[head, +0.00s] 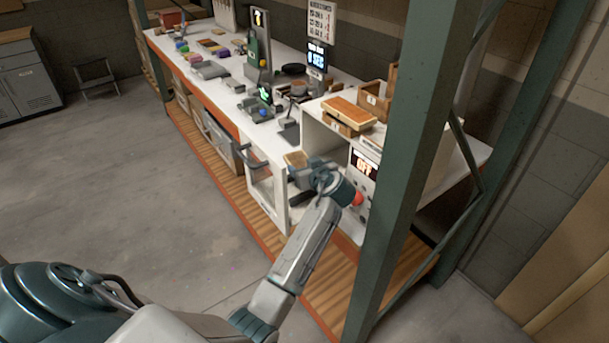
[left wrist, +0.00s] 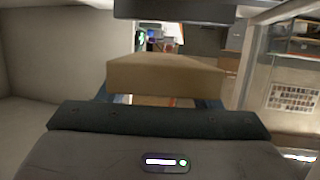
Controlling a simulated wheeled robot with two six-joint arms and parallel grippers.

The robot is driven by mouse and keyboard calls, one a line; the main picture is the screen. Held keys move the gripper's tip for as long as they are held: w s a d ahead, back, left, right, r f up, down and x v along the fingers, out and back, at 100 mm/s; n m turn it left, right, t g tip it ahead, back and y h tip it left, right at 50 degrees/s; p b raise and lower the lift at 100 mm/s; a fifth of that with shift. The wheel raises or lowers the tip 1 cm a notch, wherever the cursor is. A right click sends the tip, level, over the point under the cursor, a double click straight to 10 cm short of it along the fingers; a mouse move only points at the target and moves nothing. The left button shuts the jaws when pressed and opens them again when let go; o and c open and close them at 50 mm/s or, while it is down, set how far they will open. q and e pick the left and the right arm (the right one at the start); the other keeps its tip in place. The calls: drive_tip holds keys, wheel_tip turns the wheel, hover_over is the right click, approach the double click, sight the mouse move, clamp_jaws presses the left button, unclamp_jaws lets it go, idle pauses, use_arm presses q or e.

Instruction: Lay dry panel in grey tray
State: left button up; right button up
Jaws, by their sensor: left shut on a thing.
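My left gripper (head: 307,167) is at the open front of a white cabinet (head: 268,146) on the bench. It is shut on a flat brown panel (head: 294,158), held about level. In the left wrist view the panel (left wrist: 165,78) spans between the fingers, with pale cabinet walls around it. The fingertips are mostly hidden by the panel and the gripper body. A grey flat tray-like thing (head: 209,70) lies farther along the bench; I cannot tell for sure that it is the grey tray. My right gripper is not in view.
The cabinet's glazed door (head: 264,187) stands open at the left of the opening. A display reading OFF (head: 364,165) is on its front. A wooden tray (head: 349,113) lies on top. A green post (head: 405,170) stands close right of my arm. Small coloured items crowd the far bench.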

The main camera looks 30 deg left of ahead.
use_arm(q)
wheel_tip(320, 180, down, 4)
drive_tip(key=shift+r+p, duration=0.15)
drive_tip(key=shift+p, duration=0.35)
drive_tip(key=shift+f, duration=0.2)
drive_tip(key=o, duration=1)
